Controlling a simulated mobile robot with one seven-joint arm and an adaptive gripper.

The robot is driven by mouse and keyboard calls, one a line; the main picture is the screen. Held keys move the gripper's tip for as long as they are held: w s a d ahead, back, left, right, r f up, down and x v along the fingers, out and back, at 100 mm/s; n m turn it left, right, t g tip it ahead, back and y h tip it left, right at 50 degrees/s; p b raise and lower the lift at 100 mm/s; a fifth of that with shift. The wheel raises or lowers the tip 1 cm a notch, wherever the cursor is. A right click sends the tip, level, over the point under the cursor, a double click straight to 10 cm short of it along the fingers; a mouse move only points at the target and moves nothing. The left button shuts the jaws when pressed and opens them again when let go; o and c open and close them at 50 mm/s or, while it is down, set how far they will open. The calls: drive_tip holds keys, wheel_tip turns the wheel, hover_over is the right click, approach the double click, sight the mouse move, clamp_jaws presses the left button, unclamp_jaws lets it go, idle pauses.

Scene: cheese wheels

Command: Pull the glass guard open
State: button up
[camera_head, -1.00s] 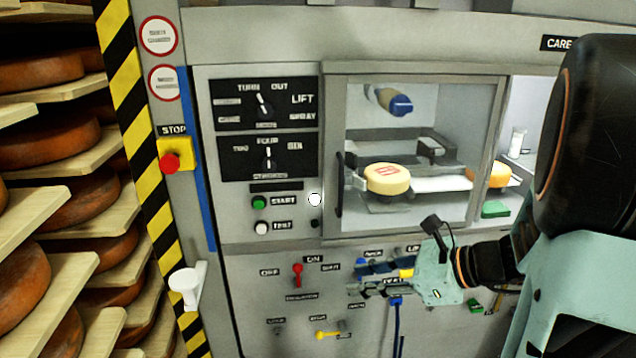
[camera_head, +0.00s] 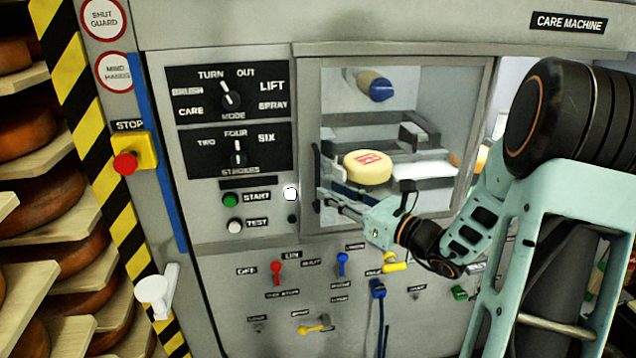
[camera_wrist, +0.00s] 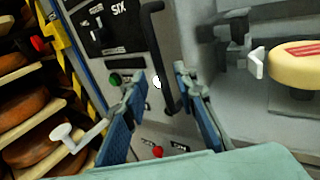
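The glass guard (camera_head: 400,100) is a framed clear pane on the care machine and covers its lit chamber. Its dark upright bar handle (camera_head: 317,172) is on the left side of the frame. My gripper (camera_head: 322,198) is near the lower end of the handle. In the wrist view, the handle (camera_wrist: 156,60) runs down between the two blue-padded fingers of my gripper (camera_wrist: 160,82). The fingers are spread, with room on both sides of the handle. Behind the glass is a pale cheese wheel (camera_head: 367,168) with a red label.
Left of the guard are dial panels (camera_head: 228,92), a green start button (camera_head: 230,200) and a white test button. Below are small levers, including a red one (camera_head: 276,271). A red stop button (camera_head: 126,162) and cheese shelves stand at left.

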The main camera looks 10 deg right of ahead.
sight(318, 207)
drive_tip(key=x, duration=0.5)
drive_tip(key=shift+w+a, duration=0.1)
drive_tip(key=shift+w, duration=0.05)
clamp_jaws()
